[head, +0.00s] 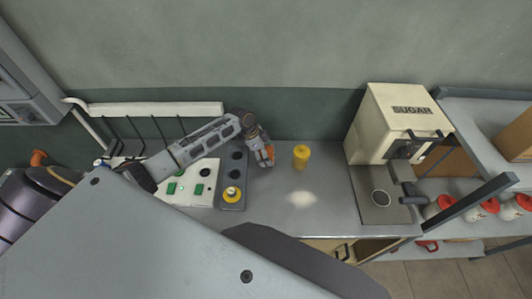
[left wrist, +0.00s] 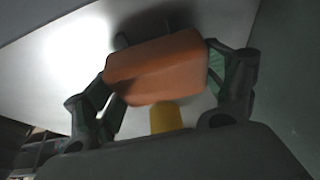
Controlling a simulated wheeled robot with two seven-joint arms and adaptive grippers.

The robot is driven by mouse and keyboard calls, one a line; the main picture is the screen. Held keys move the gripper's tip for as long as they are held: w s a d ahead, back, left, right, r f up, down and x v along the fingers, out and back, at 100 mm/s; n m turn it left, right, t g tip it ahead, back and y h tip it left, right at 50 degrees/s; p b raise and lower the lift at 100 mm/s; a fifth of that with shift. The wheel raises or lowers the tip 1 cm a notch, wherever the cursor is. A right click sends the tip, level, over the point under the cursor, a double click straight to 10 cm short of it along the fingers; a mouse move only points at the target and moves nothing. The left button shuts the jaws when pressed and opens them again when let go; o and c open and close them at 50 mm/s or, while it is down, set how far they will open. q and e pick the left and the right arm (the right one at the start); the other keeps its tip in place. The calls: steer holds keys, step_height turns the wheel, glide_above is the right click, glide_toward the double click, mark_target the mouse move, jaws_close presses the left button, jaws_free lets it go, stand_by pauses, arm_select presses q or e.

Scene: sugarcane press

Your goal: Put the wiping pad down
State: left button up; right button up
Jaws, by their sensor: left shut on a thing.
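The orange wiping pad (left wrist: 158,68) is between the two fingers of my left gripper (left wrist: 160,100), which is shut on it. I cannot tell whether the pad touches the counter. My right gripper is not in view.
A yellow cup (head: 301,157) stands just right of the gripper. A dark holder (head: 233,170) with round holes and a yellow item (head: 231,195) is to its left. The sugar machine (head: 394,125) stands at the right. Counter between is clear.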

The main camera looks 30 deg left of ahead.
arm_select(q)
steer(key=shift+f, duration=0.15)
steer(key=o, duration=0.8)
steer(key=shift+b, duration=0.3)
steer(key=shift+f, duration=0.1)
steer(key=v, duration=0.4)
steer(key=b+v, duration=0.1)
steer(key=v, duration=0.9)
steer(key=shift+s+b, duration=0.25)
steer(key=shift+b, duration=0.15)
steer(key=shift+f, duration=0.1)
